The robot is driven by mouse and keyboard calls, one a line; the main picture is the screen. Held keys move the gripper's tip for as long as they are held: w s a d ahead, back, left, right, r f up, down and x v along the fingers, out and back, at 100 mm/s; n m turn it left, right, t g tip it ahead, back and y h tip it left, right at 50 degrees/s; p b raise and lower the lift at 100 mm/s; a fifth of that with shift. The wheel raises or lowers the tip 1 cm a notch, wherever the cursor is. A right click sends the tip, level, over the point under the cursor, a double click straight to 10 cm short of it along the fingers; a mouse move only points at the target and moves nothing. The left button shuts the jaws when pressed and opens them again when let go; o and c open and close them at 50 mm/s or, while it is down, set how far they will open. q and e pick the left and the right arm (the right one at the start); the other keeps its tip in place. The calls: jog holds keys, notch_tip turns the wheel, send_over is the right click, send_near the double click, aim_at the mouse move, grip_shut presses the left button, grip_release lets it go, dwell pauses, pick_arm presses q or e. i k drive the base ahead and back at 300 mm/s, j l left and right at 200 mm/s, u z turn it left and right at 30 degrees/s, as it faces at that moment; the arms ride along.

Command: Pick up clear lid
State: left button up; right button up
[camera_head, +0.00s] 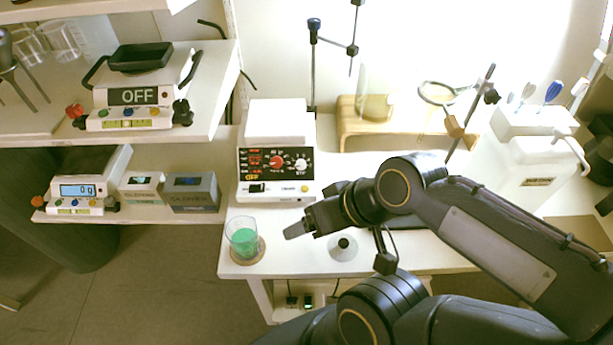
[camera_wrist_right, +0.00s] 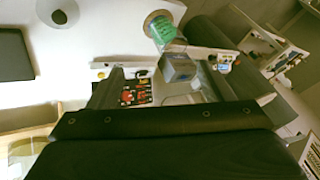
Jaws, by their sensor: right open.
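A pale, see-through round lid with a dark knob (camera_head: 343,254) lies on the white bench, just below my right gripper in the head view. It also shows at the top left of the right wrist view (camera_wrist_right: 46,14), cut by the frame edge. My right gripper (camera_head: 297,226) is over the bench, pointing left, apart from the lid. In the right wrist view its fingers (camera_wrist_right: 158,84) are spread, with nothing held between them. My left gripper is not in view.
A glass beaker with green contents (camera_head: 243,242) stands on a round coaster left of the lid. A white device with knobs (camera_head: 277,172) stands behind. A dark flat pad (camera_wrist_right: 14,55) lies near the lid. Shelves with scales (camera_head: 132,105) are at left.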

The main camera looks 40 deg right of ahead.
aim_at(342, 246)
jog(key=l+z, duration=0.1)
jog(key=z, duration=1.55)
jog(key=i+l+u, duration=0.1)
jog(key=l+u, duration=0.25)
jog(key=l, duration=0.8)
jog(key=l+u, duration=0.35)
jog(key=l, duration=0.8)
